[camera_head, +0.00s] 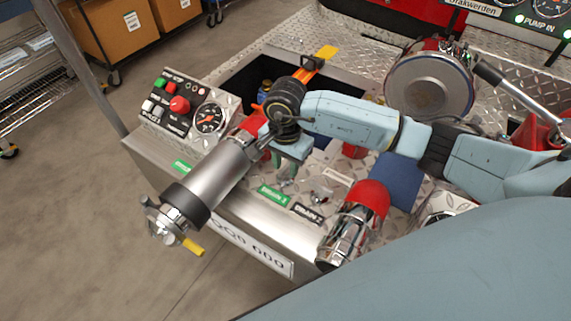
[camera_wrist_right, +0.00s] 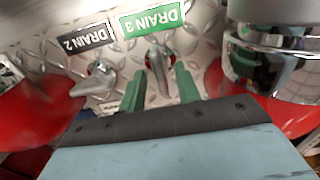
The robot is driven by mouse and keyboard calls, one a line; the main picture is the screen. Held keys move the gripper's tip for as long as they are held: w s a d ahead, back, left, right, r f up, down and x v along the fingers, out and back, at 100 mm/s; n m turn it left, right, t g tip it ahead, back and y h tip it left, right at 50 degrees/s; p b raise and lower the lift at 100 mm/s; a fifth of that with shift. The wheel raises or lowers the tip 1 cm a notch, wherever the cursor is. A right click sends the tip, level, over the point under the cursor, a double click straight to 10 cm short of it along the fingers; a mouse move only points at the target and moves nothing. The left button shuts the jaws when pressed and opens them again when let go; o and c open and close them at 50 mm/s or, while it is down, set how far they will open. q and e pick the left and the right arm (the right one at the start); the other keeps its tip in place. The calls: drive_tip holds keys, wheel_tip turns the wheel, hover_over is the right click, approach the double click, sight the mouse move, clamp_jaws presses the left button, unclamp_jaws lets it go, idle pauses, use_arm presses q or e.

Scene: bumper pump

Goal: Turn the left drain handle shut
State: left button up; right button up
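The left drain handle (camera_wrist_right: 158,75) is a small metal lever below the green DRAIN 3 label (camera_wrist_right: 153,19) in the right wrist view. That label also shows in the head view (camera_head: 273,194). My right gripper (camera_wrist_right: 160,85) has its two green fingers on either side of this lever, with visible gaps. It is open. In the head view my right gripper (camera_head: 287,172) points down at the panel and largely hides the lever. The other drain handle (camera_wrist_right: 97,80) sits beside it, near the black DRAIN 2 label (camera_wrist_right: 86,38). My left gripper is not in view.
A large metal pipe with a black collar (camera_head: 187,207) juts out left of my right gripper. A red and chrome outlet (camera_head: 355,222) stands to the right. A control box (camera_head: 183,108) with a gauge lies at the left, and an open recess (camera_head: 243,83) lies behind.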

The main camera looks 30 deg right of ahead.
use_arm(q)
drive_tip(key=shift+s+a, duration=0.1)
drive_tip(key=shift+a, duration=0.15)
use_arm(e)
drive_tip(key=shift+f, duration=0.2)
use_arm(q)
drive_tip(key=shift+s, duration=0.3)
use_arm(e)
clamp_jaws()
